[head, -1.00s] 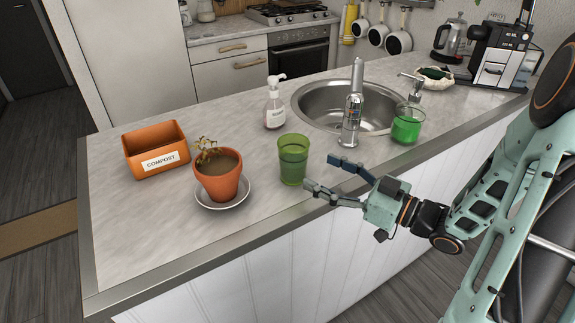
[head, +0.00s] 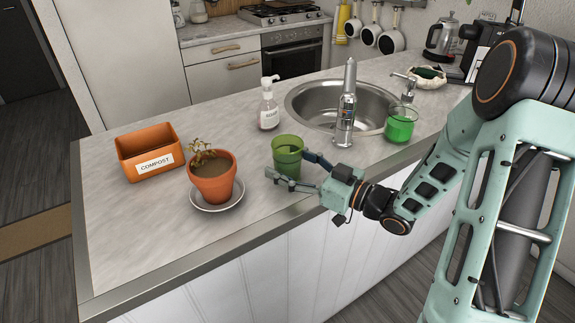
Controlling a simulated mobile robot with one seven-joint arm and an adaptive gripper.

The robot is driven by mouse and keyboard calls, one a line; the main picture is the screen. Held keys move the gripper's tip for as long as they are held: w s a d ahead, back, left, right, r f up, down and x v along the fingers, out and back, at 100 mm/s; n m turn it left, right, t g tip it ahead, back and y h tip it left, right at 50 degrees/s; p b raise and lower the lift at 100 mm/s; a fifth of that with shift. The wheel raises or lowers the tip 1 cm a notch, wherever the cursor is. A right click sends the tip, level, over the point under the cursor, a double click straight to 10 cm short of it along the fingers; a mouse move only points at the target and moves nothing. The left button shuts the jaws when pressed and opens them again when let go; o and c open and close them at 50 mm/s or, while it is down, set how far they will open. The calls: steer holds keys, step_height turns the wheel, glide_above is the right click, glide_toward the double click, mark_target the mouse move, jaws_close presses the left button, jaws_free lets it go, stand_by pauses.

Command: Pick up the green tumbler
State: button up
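The green tumbler (head: 287,146), a translucent olive-green cup, stands upright on the counter just right of the potted plant. My gripper (head: 286,166) reaches in from the right at the tumbler's lower half. Its fingers are spread, one in front of the tumbler on the near side and one at its right side. I cannot tell whether either finger touches it.
A terracotta pot with a plant (head: 213,178) on a saucer stands close left of the tumbler. An orange compost box (head: 151,153) is farther left. A soap bottle (head: 269,107), the sink (head: 318,99) and its tap (head: 345,109) lie behind. The counter's front edge runs below my gripper.

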steer(key=c, duration=1.4)
steer(key=shift+r, duration=0.2)
steer(key=shift+c, duration=0.2)
